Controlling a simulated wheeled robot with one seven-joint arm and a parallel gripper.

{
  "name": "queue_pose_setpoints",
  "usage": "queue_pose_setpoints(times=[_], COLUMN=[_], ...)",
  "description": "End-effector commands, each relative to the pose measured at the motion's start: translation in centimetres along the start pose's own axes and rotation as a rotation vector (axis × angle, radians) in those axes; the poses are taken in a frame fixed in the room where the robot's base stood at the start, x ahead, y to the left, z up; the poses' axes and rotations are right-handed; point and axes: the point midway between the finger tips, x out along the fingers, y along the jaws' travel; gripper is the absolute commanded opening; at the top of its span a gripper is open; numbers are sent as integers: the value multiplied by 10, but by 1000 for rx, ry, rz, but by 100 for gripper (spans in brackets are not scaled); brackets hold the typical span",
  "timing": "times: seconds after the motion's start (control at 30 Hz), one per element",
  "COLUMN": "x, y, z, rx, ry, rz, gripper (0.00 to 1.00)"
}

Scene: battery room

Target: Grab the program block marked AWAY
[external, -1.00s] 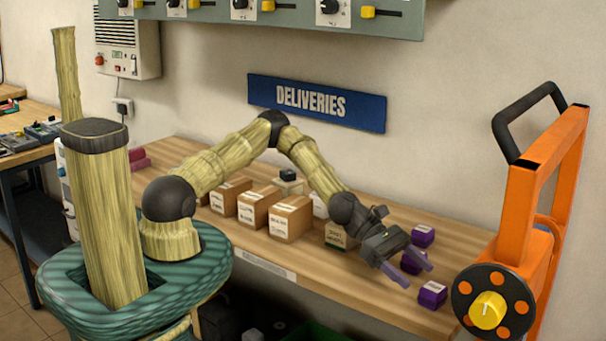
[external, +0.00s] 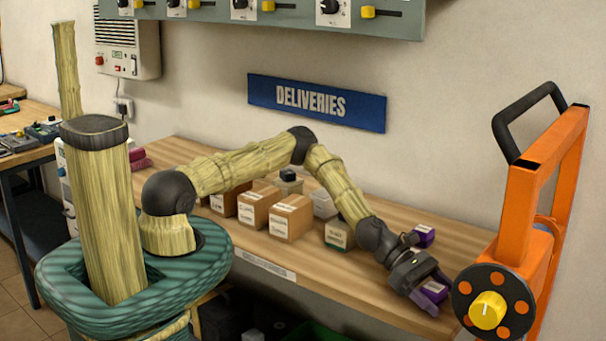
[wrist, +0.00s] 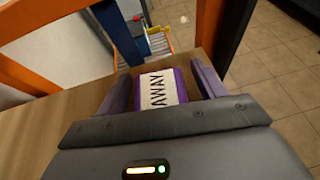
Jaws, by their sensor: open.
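The purple program block with a white top label reading AWAY shows in the wrist view (wrist: 162,89). It lies between the two open purple fingers of my gripper (wrist: 162,92), with a small gap visible at the left finger. In the external view the block (external: 434,291) sits near the front right edge of the table, and my gripper (external: 430,292) is low over it, pointing down and forward. Part of the block is hidden by the fingers there. Another purple block (external: 424,236) stands farther back on the table, behind my wrist.
An orange frame (external: 540,190) with a yellow knob (external: 488,310) stands close to the right of the block. Several cardboard boxes (external: 291,217) and a green-banded box (external: 339,235) stand left of my wrist.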

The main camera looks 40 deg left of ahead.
Motion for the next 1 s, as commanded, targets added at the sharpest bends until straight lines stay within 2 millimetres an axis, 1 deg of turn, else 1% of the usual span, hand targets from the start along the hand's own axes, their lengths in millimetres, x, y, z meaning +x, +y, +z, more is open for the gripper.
queue_pose_setpoints(times=[0.03,0.1,0.6,0.67,0.7,0.87,1.0], x=[5,8,8,8,8,8,8], y=[-1,0,0,0,0,0,0], z=[0,0,-1,-1,-1,-1,0], rx=[-1,-2,-1,-1,-1,-1,-1], ry=[1,1,1,1,1,1,0], rz=[-1,0,0,0,1,1,1], gripper=[69,69,69,59,51,20,20])
